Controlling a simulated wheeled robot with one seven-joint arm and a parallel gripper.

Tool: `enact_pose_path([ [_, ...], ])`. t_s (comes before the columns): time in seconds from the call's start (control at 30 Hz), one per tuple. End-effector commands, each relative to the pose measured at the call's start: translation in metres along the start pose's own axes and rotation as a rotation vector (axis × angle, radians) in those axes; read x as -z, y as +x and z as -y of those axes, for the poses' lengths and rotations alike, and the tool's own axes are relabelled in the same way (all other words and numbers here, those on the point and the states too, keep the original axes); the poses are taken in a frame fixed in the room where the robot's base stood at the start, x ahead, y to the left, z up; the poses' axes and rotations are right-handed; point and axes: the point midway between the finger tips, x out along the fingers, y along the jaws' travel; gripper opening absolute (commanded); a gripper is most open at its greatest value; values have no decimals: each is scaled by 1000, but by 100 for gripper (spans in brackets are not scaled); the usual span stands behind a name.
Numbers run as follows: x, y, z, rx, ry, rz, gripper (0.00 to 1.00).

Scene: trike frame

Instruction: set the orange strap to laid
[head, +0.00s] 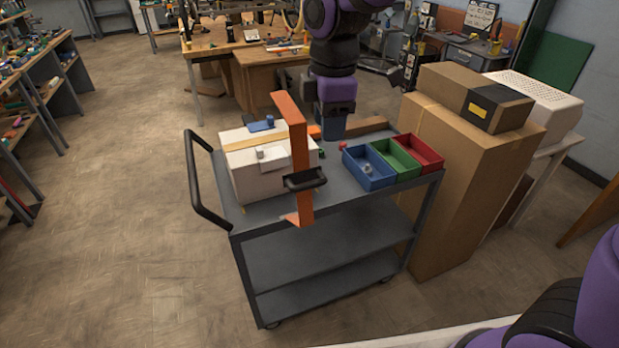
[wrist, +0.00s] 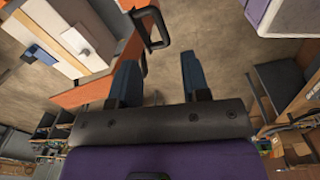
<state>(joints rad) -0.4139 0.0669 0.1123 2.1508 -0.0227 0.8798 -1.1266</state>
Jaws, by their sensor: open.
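The orange strap (head: 299,146) stands tall and bent at the near right side of a white box (head: 238,181), its top end raised above the lid and its lower end hanging past the cart's front edge. A black loop handle (head: 305,181) sits on the strap's lower part. In the wrist view the strap (wrist: 88,93) runs beside the box, with the handle (wrist: 152,27) beyond the fingertips. My gripper (head: 334,128) points down behind and right of the strap. In the wrist view its blue fingers (wrist: 160,72) are apart with nothing between them.
The box stands on a grey cart (head: 330,203) with a black push handle (head: 206,182) at left. Blue (head: 368,180), green (head: 398,163) and red (head: 420,152) bins stand on its right side. Floor at left is clear.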

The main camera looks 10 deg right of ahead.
Motion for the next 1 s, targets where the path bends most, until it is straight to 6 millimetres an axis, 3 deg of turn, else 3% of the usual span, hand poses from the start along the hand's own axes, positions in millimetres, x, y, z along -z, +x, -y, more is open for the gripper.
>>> enact_pose_path([
  [0.1, 21, 17, -6, 30, -114, 5, 43],
  [0.23, 31, 26, -8, 44, -176, 5, 43],
  [0.47, 32, 45, -8, 49, -187, 7, 43],
  [0.8, 31, 103, -4, 50, -186, 7, 43],
  [1.0, 31, 126, -4, 48, -185, 6, 43],
])
